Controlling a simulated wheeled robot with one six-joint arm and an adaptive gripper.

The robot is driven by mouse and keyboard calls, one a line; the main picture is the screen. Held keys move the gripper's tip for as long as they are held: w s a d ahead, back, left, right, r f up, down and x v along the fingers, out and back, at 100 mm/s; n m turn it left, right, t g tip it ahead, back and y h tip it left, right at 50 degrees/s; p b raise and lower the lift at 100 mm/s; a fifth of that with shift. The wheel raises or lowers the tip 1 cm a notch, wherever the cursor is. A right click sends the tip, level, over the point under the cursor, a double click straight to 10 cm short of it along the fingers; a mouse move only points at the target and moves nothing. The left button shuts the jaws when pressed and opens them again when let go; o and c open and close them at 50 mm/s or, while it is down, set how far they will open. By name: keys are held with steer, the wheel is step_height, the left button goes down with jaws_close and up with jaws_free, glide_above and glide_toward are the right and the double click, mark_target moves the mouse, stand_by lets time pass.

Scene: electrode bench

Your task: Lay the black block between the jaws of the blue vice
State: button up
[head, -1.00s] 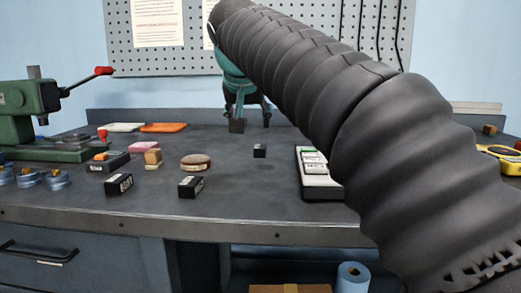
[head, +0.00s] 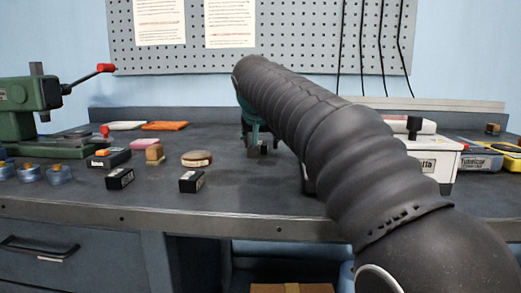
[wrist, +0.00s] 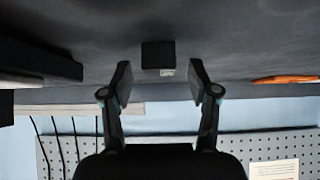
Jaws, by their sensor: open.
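The small black block (head: 263,149) lies on the bench top towards the back, partly beside my arm in the head view. In the wrist view the black block (wrist: 157,53) shows between and just beyond my fingertips, with a pale label on its edge. My gripper (wrist: 160,78) is open, with one finger to each side of the block and no visible contact. In the head view my teal gripper (head: 254,145) is low at the block, largely covered by my arm. I cannot make out the blue vice in any view.
Two other black labelled blocks (head: 191,181) (head: 120,178) lie at front left, near a round brown disc (head: 197,158). A green press (head: 30,105) stands at left. A white box (head: 438,163) and a yellow meter (head: 508,157) are at right.

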steer(key=shift+w+f, duration=0.15)
jaws_close()
